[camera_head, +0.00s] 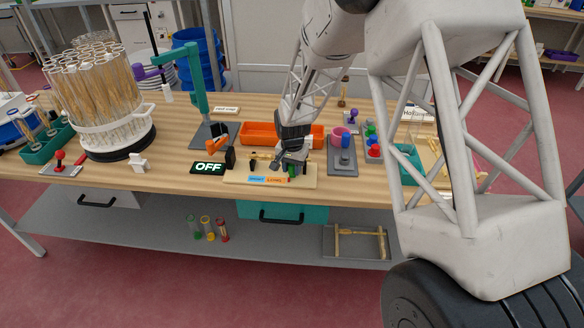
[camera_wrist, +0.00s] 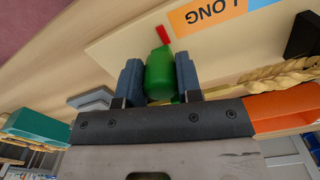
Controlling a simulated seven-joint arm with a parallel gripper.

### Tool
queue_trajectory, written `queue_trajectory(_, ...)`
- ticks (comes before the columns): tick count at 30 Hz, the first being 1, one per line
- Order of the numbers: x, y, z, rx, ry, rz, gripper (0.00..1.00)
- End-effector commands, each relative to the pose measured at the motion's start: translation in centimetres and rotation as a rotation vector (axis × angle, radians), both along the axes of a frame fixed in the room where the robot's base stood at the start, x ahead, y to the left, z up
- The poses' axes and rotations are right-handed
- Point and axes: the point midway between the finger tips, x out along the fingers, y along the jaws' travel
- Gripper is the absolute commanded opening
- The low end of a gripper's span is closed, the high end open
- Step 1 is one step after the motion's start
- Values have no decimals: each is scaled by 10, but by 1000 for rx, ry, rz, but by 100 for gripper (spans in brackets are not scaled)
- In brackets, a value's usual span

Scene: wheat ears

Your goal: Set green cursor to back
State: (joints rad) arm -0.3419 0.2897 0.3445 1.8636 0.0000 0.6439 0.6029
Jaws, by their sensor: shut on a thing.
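The green cursor (camera_wrist: 160,78) is a rounded green piece between the two blue-grey fingers of my gripper (camera_wrist: 159,70) in the wrist view. The fingers are shut on it, one on each side. In the head view my gripper (camera_head: 289,160) is low over the right part of a pale wooden board (camera_head: 238,177), and the green cursor (camera_head: 291,171) shows only as a small patch, mostly hidden. A small red mark (camera_wrist: 162,34) lies on the board just beyond the cursor. An orange label reading LONG (camera_wrist: 205,13) and a blue label (camera_head: 257,179) are on the board.
A wheat ear (camera_wrist: 285,76) lies beside my gripper. An orange tray (camera_head: 258,133) stands behind the board. A black OFF display (camera_head: 208,168) is to the left.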

Motion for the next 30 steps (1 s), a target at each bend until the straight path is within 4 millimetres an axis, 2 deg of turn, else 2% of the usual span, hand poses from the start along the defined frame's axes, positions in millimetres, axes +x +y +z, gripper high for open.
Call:
queue_trajectory(9, 0, -16, 0, 0, 0, 0, 0)
queue_trajectory(16, 0, -17, 0, -1, 0, -1, 0)
queue_trajectory(17, 0, -17, 0, -1, 0, -1, 36)
queue_trajectory(21, 0, -17, 0, -1, 0, -1, 57)
queue_trajectory(30, 0, -16, 1, 0, 0, -1, 58)
